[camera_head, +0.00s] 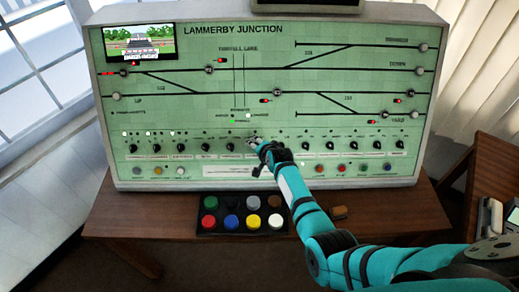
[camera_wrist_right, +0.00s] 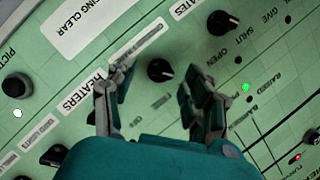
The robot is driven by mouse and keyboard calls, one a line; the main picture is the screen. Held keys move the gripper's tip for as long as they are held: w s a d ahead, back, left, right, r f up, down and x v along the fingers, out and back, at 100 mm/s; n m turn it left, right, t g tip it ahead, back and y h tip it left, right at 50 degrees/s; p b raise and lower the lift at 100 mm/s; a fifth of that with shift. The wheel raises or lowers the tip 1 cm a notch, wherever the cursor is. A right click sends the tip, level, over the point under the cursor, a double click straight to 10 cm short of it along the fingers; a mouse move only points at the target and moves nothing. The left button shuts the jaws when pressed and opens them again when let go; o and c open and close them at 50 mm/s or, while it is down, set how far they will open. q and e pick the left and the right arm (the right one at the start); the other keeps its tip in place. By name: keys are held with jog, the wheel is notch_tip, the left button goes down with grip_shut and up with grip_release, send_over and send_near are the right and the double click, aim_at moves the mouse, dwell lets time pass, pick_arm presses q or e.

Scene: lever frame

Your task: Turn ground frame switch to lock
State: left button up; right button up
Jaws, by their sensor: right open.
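The green control panel (camera_head: 280,110) headed "LAMMERBY JUNCTION" carries a row of black rotary knobs along its lower part. My right gripper (camera_head: 255,142) reaches up to the middle of this row and covers part of it. In the right wrist view my right gripper (camera_wrist_right: 158,88) is open, its fingers spread apart. A black knob (camera_wrist_right: 160,70) shows in the gap between the fingertips, with nothing clasped. Its label is partly hidden by a finger and unreadable. I cannot pick out the ground frame switch by its label. My left gripper is not in view.
Another knob (camera_wrist_right: 222,23) marked SHUT and OPEN sits close to the right finger. A HEATERS label (camera_wrist_right: 86,92) lies by the left finger. A black tray (camera_head: 203,226) of coloured caps stands on the brown table (camera_head: 120,220).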

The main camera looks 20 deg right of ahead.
jog(key=v, duration=1.2)
